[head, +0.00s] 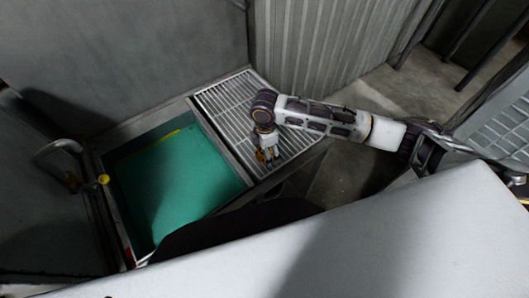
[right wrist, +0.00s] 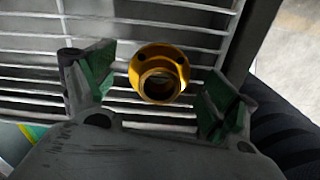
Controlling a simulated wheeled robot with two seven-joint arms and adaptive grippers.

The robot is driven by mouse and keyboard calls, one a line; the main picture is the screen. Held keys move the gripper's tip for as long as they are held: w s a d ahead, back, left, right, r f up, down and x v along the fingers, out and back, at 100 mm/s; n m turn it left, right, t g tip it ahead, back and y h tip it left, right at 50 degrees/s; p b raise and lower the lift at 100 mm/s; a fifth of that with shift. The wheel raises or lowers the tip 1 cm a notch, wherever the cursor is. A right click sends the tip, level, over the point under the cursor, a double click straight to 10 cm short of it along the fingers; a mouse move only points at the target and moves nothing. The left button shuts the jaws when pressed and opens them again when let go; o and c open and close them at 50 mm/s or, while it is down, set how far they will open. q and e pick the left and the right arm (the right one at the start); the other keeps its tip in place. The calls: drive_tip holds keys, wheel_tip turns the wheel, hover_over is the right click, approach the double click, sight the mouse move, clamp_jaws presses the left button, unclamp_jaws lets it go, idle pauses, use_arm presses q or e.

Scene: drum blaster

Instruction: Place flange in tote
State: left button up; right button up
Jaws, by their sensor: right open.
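The flange (right wrist: 159,73) is a gold-orange ring with a round collar and bolt holes, lying on the metal grate (right wrist: 208,42). In the head view the flange (head: 261,155) shows as a small orange spot beside my right gripper (head: 270,160). In the right wrist view my right gripper (right wrist: 150,85) is open, with one green-padded finger on each side of the flange. I see a gap between each finger and the flange. My left gripper is out of view.
A basin with a green floor (head: 172,185) lies left of the grate. A curved metal handle (head: 58,150) and a yellow knob (head: 103,179) are at its left side. Grey walls (head: 120,50) and a corrugated panel (head: 320,45) stand behind.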

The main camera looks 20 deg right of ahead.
drive_tip(key=shift+c, duration=0.2)
drive_tip(key=c, duration=1.3)
drive_tip(key=shift+r, duration=0.1)
drive_tip(key=shift+c, duration=0.2)
drive_tip(key=shift+r, duration=4.95)
